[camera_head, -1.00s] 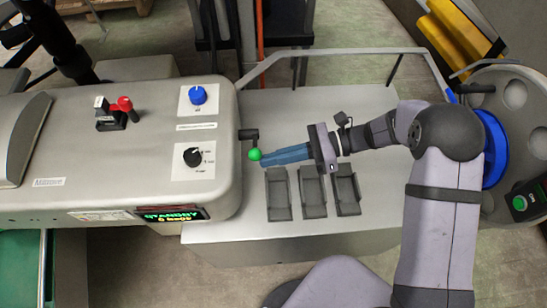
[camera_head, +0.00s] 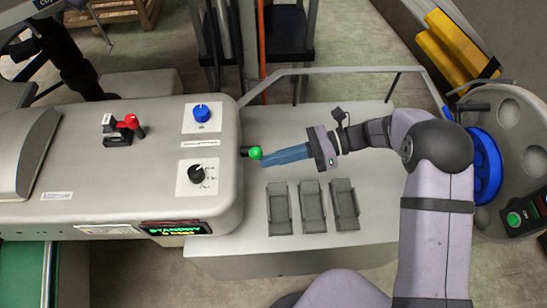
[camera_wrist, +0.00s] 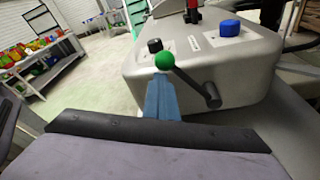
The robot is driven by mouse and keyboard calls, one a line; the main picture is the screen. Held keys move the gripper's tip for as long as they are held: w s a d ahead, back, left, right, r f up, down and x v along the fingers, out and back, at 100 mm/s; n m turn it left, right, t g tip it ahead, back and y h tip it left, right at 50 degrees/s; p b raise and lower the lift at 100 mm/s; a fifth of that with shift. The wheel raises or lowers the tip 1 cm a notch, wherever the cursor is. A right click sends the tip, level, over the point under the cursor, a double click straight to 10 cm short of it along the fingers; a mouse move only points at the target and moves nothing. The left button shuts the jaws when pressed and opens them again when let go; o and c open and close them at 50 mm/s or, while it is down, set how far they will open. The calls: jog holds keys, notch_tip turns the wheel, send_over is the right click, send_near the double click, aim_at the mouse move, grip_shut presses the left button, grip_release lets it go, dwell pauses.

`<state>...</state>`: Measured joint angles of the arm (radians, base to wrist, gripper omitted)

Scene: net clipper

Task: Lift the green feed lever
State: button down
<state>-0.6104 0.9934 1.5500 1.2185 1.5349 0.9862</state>
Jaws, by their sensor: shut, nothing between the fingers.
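The green feed lever's ball knob (camera_head: 255,153) sticks out from the right end of the grey machine, and its dark arm is mostly hidden behind the knob in the head view. In the wrist view the green knob (camera_wrist: 165,61) sits at the end of a dark arm (camera_wrist: 195,83) that runs down to the right to a pivot on the machine's side. My gripper (camera_head: 264,162) is shut, its blue fingers together and empty. The fingertips are right at the knob, seemingly just under it. I cannot tell whether they touch.
The grey machine body (camera_head: 120,180) carries a red lever (camera_head: 135,122), a blue knob (camera_head: 201,113), a black dial (camera_head: 196,174) and a lit display (camera_head: 175,228). Several dark trays (camera_head: 312,206) lie on the table below my gripper. A metal rail (camera_head: 340,70) runs behind.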

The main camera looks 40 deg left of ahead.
jog(key=shift+w+a+r, duration=0.1)
jog(key=shift+w+r, duration=0.05)
jog(key=shift+r, duration=0.15)
jog(key=w+d+f+b, duration=0.1)
jog(key=w+d+b, duration=0.3)
jog(key=w+d, duration=0.3)
jog(key=shift+w+d+f, duration=0.2)
jog(key=shift+d+f, duration=0.05)
jog(key=shift+d, duration=0.7)
